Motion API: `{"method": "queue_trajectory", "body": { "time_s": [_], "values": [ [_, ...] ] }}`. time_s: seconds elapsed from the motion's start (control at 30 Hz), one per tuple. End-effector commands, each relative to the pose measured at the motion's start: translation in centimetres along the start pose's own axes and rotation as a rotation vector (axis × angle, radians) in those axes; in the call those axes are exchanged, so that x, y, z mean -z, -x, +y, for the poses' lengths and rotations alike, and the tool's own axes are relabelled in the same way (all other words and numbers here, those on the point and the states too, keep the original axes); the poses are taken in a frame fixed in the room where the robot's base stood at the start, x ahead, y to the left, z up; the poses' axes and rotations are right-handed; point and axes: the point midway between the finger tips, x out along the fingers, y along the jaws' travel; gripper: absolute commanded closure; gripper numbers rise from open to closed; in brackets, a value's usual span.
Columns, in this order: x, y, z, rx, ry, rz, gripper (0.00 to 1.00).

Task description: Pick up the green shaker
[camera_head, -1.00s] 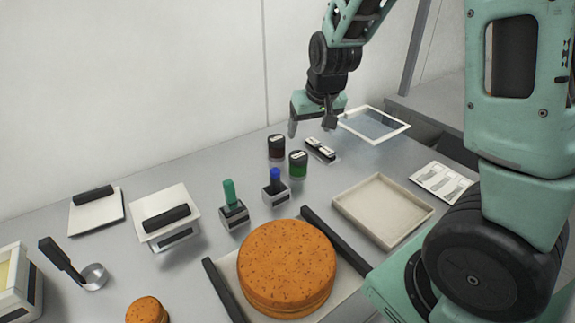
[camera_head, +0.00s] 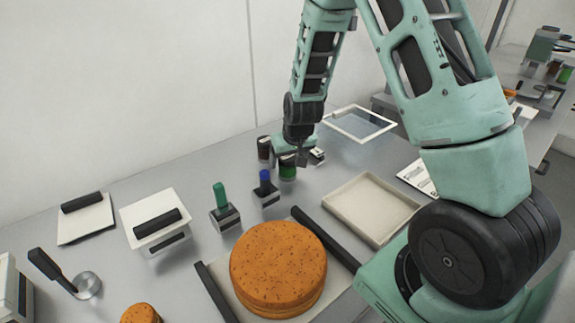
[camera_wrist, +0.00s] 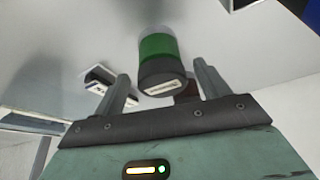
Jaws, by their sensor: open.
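The green shaker (camera_head: 287,172) is a short green jar with a dark lid. It stands on the grey counter, its upper part mostly hidden by my gripper (camera_head: 289,161) in the head view. In the wrist view the shaker (camera_wrist: 157,48) is upright, with its labelled dark lid towards the camera. My gripper (camera_wrist: 162,72) is open, with one finger to each side of the lid in the picture. Nothing is held, and I cannot tell if a finger touches it.
A dark red shaker (camera_head: 263,148) stands close behind left. A small black-and-white item (camera_head: 317,156) lies close on the right. Blue-handled (camera_head: 265,183) and green-handled (camera_head: 220,205) tools stand front left. A shallow tray (camera_head: 340,203) and a round cake (camera_head: 278,262) are nearer.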

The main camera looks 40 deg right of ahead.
Motion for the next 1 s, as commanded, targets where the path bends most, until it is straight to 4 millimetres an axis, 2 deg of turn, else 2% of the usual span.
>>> {"method": "queue_trajectory", "body": {
  "time_s": [0.23, 0.57, 0.67, 0.7, 0.77, 1.0],
  "values": [
    [0.1, -2.8, -0.2, 0.0, 0.001, -0.002, 0.25],
    [0.1, -3.5, -0.2, 0.0, 0.001, 0.001, 0.25],
    [0.1, -3.5, -0.2, 0.0, 0.001, 0.0, 0.51],
    [0.1, -3.4, -0.2, 0.0, 0.001, 0.0, 0.62],
    [0.1, -3.4, -0.2, 0.0, 0.001, 0.0, 0.76],
    [0.1, -3.4, -0.2, 0.0, 0.001, 0.001, 0.76]
  ]
}}
